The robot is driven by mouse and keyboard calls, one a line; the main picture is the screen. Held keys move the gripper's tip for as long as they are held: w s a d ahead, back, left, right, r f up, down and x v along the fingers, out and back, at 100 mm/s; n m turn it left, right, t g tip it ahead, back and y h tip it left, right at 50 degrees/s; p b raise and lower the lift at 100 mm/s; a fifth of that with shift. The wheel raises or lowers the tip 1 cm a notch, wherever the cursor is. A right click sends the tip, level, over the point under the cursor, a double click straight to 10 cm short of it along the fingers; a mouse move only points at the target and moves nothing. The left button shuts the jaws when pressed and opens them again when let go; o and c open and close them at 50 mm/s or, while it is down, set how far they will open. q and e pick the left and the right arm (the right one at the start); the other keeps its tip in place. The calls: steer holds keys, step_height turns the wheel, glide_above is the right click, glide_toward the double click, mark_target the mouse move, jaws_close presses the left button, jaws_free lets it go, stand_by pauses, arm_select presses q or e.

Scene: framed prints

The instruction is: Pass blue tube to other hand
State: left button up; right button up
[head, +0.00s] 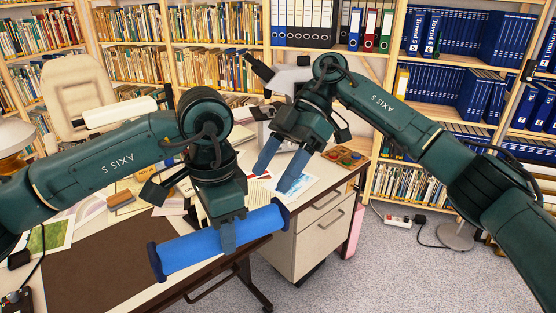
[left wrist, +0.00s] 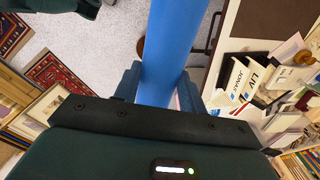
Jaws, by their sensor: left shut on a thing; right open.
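The blue tube (head: 190,251) has dark end caps and is held level above the front of the desk, slanting up to the right. My left gripper (head: 229,238) is shut on the tube near its middle. In the left wrist view the blue tube (left wrist: 165,50) runs between the two fingers of my left gripper (left wrist: 162,88). My right gripper (head: 281,168) is open and empty, above and to the right of the tube's right end. Its blue fingers point down and are apart from the tube.
The desk (head: 185,280) carries papers, a brown mat (head: 100,262) and a tray of coloured items (head: 345,156) at its right end. A beige chair (head: 78,85) stands behind. Bookshelves line the back. The carpet (head: 400,265) at right is mostly clear.

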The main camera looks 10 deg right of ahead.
mark_target(242, 222)
steer(key=x, duration=1.1)
steer(key=shift+r, duration=0.1)
steer(key=shift+c, duration=0.5)
steer(key=c, duration=0.9)
steer(key=o, duration=1)
